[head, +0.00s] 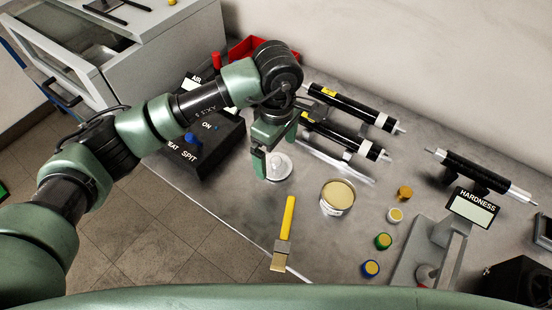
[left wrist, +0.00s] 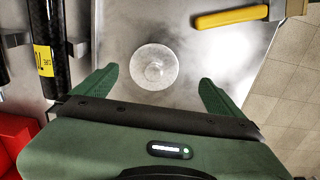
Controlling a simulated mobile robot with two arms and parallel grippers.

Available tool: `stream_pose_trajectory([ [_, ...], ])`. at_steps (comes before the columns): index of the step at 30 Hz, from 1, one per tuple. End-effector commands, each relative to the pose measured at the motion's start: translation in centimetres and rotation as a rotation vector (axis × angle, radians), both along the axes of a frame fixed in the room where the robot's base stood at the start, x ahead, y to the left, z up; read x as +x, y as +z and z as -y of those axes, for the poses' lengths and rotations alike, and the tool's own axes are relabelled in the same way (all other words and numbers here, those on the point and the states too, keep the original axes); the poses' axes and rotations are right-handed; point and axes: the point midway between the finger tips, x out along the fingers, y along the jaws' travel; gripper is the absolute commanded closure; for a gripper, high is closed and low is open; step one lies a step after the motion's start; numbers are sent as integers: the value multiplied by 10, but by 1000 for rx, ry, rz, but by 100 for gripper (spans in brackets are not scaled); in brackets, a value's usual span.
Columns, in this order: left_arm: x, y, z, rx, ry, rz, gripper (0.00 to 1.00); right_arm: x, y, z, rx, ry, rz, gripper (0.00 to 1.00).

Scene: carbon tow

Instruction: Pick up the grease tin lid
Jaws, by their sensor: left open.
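The grease tin lid (head: 280,167) is a pale grey, round disc with a small knob in its middle, lying on the grey worktop. It also shows in the left wrist view (left wrist: 154,67), just ahead of the fingers and between their lines. My left gripper (head: 271,163) is open and empty, close above the lid, with its fingers partly hiding the lid's left side in the head view. The open grease tin (head: 338,196), filled with yellowish grease, stands to the right of the lid. My right gripper is not in view.
Black rollers (head: 341,135) lie behind, a black control box (head: 206,145) stands left, and several coloured caps (head: 383,241) and a hardness tester (head: 468,212) stand right. A red bin (head: 250,48) is at the back.

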Motion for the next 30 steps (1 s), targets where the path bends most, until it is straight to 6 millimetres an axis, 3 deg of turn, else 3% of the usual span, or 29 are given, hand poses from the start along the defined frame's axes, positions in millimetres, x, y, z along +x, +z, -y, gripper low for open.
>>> stream_pose_trajectory([
  [1,0,-5,0,0,1,-4,1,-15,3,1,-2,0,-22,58],
  [5,5,-22,-1,0,3,-6,1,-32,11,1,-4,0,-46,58],
  [8,7,-38,-1,-1,2,-6,1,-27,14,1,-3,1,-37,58],
  [14,8,-52,-1,-2,0,0,1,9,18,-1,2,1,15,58],
  [19,8,-52,-1,-2,0,0,1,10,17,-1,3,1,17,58],
  [20,8,-52,-1,-2,0,0,6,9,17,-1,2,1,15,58],
  [26,8,-52,-1,-2,0,0,62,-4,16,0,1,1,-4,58],
  [30,8,-52,-1,-2,0,0,65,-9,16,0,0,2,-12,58],
])
